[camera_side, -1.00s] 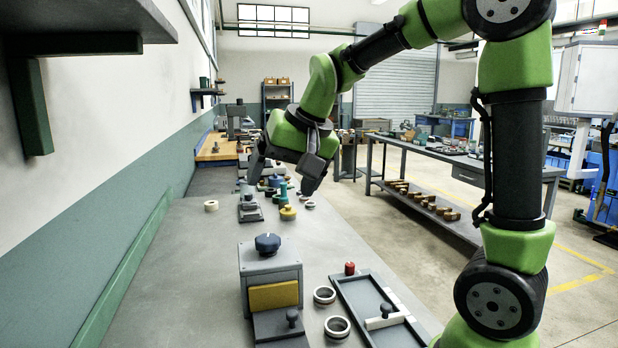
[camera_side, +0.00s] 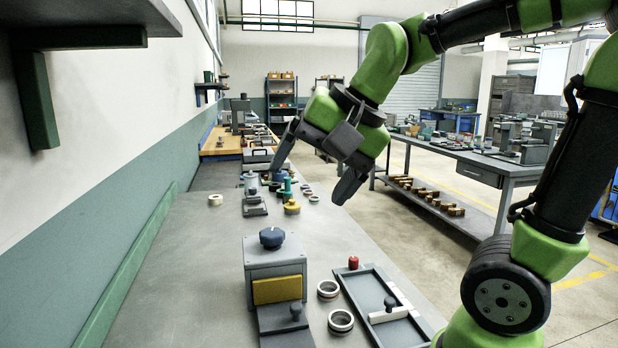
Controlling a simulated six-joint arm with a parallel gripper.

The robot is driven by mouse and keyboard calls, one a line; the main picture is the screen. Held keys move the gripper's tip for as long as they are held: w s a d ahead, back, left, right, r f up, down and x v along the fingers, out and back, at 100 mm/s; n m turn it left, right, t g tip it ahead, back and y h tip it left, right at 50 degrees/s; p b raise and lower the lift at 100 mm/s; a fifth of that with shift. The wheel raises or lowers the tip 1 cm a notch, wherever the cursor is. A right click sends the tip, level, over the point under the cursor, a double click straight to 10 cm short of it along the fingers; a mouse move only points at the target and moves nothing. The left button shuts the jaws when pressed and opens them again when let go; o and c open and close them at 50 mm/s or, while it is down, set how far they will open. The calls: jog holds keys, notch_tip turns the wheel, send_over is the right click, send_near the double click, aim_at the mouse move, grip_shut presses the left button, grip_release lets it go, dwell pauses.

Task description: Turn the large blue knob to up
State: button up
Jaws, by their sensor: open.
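The large blue knob (camera_side: 271,238) sits on top of a grey box (camera_side: 274,262) with a yellow front panel, on the near part of the bench. Which way the knob points is too small to tell. My gripper (camera_side: 313,185) is open and empty, with its two dark fingers spread wide and pointing down. In the picture it is above and to the right of the knob, clear of it, over the farther part of the bench. Nothing hides the knob.
Two rings (camera_side: 340,321) lie right of the box, beside a dark tray (camera_side: 408,336) with a white bar. A red knob (camera_side: 353,262) stands at the tray's far edge. Small parts, including a yellow one (camera_side: 291,206), stand farther back. The bench (camera_side: 205,270) left of the box is clear.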

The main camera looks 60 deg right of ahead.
jog(key=w+d+f+n+g+h, duration=0.1)
jog(key=w+d+f+n, duration=0.25)
jog(key=w+d, duration=0.4)
jog(key=n+g+h, duration=0.1)
jog(key=n, duration=0.5)
send_near(272, 232)
jog(key=shift+m, duration=0.25)
jog(key=x, duration=0.9)
jog(key=shift+w+d+f, duration=0.1)
jog(key=c, duration=0.9)
